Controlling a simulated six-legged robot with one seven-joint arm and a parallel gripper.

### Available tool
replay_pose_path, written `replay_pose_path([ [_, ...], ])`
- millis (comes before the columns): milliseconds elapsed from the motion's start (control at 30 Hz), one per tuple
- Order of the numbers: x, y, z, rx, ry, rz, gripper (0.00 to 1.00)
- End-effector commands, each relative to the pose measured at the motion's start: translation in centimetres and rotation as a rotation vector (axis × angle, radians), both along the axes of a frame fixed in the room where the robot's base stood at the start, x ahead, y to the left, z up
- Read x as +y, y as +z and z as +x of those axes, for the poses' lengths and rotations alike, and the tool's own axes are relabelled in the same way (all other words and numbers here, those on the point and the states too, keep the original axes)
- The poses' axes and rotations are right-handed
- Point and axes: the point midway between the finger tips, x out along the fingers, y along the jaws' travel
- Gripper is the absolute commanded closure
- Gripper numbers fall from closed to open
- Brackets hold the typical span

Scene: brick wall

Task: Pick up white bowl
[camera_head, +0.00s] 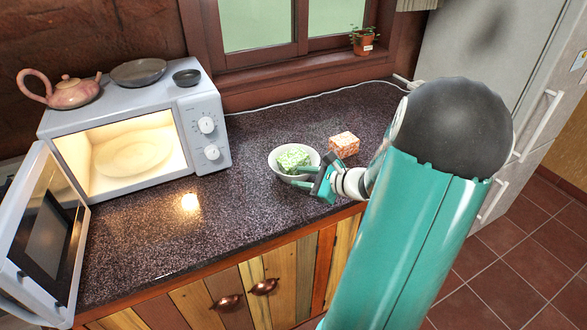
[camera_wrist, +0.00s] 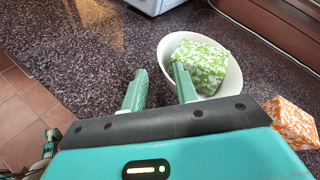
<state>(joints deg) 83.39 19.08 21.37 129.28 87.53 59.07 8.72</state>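The white bowl (camera_head: 287,179) sits on the dark speckled counter with a green-and-white patterned block (camera_head: 293,157) in it. In the wrist view the bowl (camera_wrist: 234,80) is just ahead and to the right, with the green block (camera_wrist: 202,66) leaning inside. I cannot tell whether either finger touches the rim.
An orange-and-white block (camera_head: 344,145) stands right of the bowl. A lit microwave (camera_head: 215,130) with its door (camera_head: 50,235) open stands at left, carrying a pink teapot (camera_head: 74,93) and dark dishes (camera_head: 138,72). A potted plant (camera_head: 362,42) is on the windowsill. Counter between microwave and bowl is clear.

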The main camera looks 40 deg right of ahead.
Motion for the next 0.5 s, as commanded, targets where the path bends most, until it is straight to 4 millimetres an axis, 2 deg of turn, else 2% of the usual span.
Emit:
replay_pose_path([
  [167,0.3,-0.5,1.2,0.001,0.003,0.001,0.71],
  [500,1.1,-2.0,5.4,0.000,0.006,0.001,0.71],
])
